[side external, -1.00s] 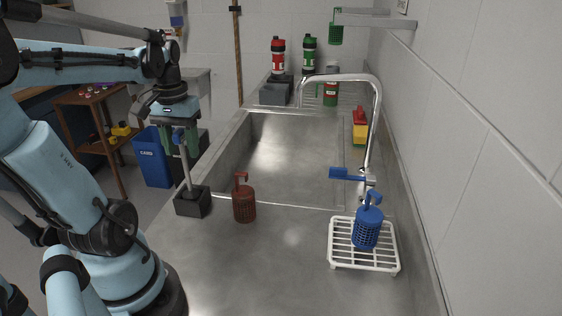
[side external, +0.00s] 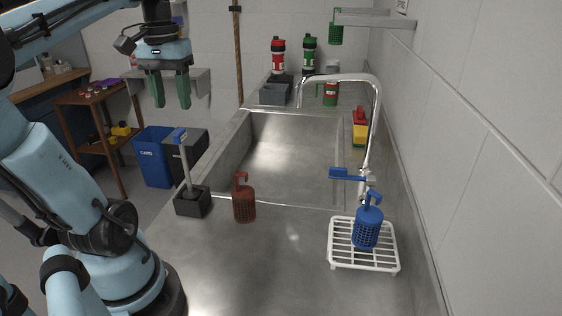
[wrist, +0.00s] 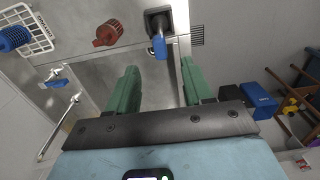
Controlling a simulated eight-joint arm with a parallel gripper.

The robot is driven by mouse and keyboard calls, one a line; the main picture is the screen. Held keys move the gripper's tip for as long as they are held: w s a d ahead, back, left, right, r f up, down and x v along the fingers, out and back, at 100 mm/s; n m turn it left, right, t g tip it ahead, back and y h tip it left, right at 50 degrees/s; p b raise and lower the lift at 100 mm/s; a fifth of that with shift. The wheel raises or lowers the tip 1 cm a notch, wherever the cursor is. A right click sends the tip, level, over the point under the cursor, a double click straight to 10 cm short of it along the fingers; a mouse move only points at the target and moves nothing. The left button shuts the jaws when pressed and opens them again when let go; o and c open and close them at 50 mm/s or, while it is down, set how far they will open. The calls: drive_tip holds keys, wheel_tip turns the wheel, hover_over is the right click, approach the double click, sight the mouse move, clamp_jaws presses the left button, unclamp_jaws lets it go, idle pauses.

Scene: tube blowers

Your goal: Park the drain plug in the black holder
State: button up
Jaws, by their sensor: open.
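The drain plug (side external: 185,165) is a pale rod with a blue top. It stands in the black holder (side external: 205,205) on the near left counter, leaning slightly left in the side view; its lower end is hidden inside. My gripper (side external: 172,106) hangs above the plug, clear of it, with its green fingers apart and empty. In the wrist view, the plug's blue top (wrist: 158,47) shows beyond the space between my fingertips (wrist: 159,66), with the black holder (wrist: 151,17) behind it.
A rust-red strainer cup (side external: 244,205) stands just right of the holder. A blue strainer cup (side external: 367,230) sits on a white rack (side external: 340,263) at right. The sink basin (side external: 290,150) and tap (side external: 377,110) lie behind. The front counter is clear.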

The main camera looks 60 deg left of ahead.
drive_tip(key=shift+r, duration=0.35)
drive_tip(key=shift+w+d, duration=0.1)
drive_tip(key=w+d+f+m+t, duration=0.3)
drive_tip(key=d+f, duration=0.4)
drive_tip(key=d, duration=0.3)
drive_tip(key=w+d+f+m+t, duration=0.4)
drive_tip(key=w+d+f+m, duration=0.2)
drive_tip(key=d, duration=0.4)
drive_tip(key=shift+w+d+f, duration=0.2)
drive_tip(key=shift+w+f, duration=0.2)
drive_tip(key=shift+w, duration=0.3)
